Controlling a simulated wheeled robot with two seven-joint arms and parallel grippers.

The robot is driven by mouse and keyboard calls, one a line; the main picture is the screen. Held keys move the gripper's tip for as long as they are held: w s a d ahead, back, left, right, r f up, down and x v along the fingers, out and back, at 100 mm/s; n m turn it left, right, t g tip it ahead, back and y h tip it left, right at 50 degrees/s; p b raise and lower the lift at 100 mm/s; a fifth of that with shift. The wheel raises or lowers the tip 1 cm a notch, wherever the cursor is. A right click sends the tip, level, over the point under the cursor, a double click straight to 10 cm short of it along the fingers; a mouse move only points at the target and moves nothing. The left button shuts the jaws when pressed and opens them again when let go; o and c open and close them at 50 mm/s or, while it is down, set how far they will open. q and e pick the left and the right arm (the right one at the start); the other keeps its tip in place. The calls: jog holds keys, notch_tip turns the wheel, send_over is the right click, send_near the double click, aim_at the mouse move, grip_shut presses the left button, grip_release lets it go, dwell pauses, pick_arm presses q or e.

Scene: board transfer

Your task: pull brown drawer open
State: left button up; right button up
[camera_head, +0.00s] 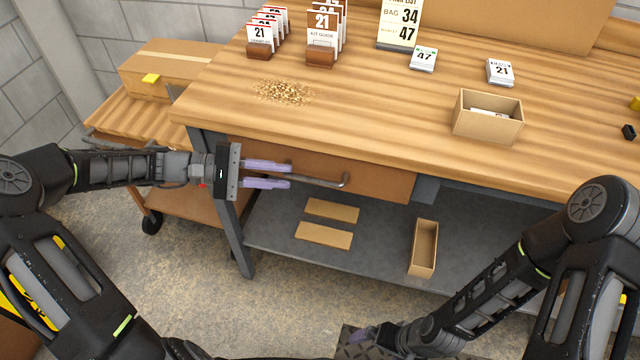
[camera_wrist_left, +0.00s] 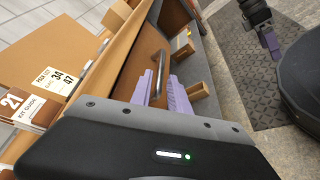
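The brown drawer (camera_head: 375,183) is set under the front edge of the wooden workbench and looks closed. Its grey bar handle (camera_head: 325,182) runs across the front. My left gripper (camera_head: 290,175) is at the left part of the handle, its two purple fingers apart, one above and one below the bar. In the left wrist view the fingers (camera_wrist_left: 162,92) point toward the drawer front, with the handle (camera_wrist_left: 159,72) near the tips; contact cannot be told. My right gripper (camera_head: 362,336) is low at the bottom centre, partly hidden, and its opening cannot be told.
The workbench top (camera_head: 370,110) holds card stands, a pile of brown bits (camera_head: 284,93) and an open cardboard box (camera_head: 487,118). The lower shelf (camera_head: 375,245) holds flat cardboard pieces and an open box (camera_head: 423,248). A cart with a box (camera_head: 165,70) stands at the left.

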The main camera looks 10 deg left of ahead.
aim_at(304, 179)
pick_arm(q)
jog(key=shift+d, duration=0.15)
jog(key=x, duration=0.7)
jog(key=shift+d+f, duration=0.15)
jog(key=shift+d, duration=0.15)
grip_shut()
dwell(1.3)
